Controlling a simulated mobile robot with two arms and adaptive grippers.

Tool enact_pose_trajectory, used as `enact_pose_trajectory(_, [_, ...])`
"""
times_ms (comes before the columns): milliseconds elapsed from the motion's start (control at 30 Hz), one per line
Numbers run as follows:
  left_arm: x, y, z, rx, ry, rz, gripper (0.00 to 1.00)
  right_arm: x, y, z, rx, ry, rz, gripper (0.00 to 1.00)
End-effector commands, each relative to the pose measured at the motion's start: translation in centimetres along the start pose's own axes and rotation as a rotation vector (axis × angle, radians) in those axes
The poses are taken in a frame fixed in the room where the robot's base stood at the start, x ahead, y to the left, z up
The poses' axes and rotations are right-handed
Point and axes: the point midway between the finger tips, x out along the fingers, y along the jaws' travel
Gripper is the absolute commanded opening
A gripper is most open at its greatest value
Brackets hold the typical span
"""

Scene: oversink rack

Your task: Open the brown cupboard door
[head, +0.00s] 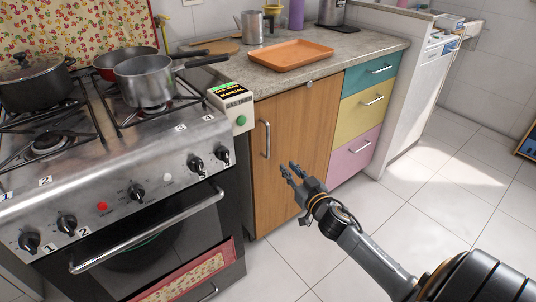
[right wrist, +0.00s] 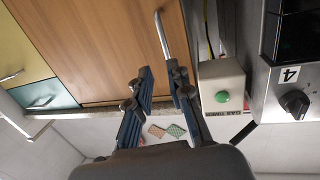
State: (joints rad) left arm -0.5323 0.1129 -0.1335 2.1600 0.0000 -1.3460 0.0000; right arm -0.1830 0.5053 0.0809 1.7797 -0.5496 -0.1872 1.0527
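The brown cupboard door (head: 300,135) is shut, under the counter between the stove and the drawers. Its vertical metal handle (head: 265,140) is near its left edge. The door (right wrist: 105,45) fills the upper middle of the right wrist view, with the handle (right wrist: 163,35) just beyond the fingertips, nearer the right-hand finger. My right gripper (head: 289,167) is in front of the door, to the right of and a little below the handle in the head view. Its fingers (right wrist: 159,68) are apart with nothing between them. My left gripper is not in view.
The stove (head: 150,200) with its oven handle (head: 150,232) stands left of the door. A box with a green button (head: 240,120) is at the counter corner. Coloured drawers (head: 362,110) are to the right. An orange tray (head: 290,55) lies on the counter. The tiled floor (head: 420,220) is clear.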

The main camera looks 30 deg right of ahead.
Motion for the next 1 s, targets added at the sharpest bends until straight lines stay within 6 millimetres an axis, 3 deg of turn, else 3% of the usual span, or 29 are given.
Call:
enact_pose_trajectory(100, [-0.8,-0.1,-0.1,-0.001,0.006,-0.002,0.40,0.2,-0.3,-1.8,0.006,0.050,-0.013,0.19])
enact_pose_trajectory(200, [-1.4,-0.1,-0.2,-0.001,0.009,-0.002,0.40,1.0,-0.4,-2.4,0.009,0.058,-0.016,0.19])
enact_pose_trajectory(700, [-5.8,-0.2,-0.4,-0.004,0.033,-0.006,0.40,10.5,-0.4,-2.8,0.008,0.056,-0.013,0.19])
enact_pose_trajectory(1000, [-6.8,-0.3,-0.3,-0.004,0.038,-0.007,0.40,13.6,-0.5,-2.9,0.008,0.054,-0.014,0.19])
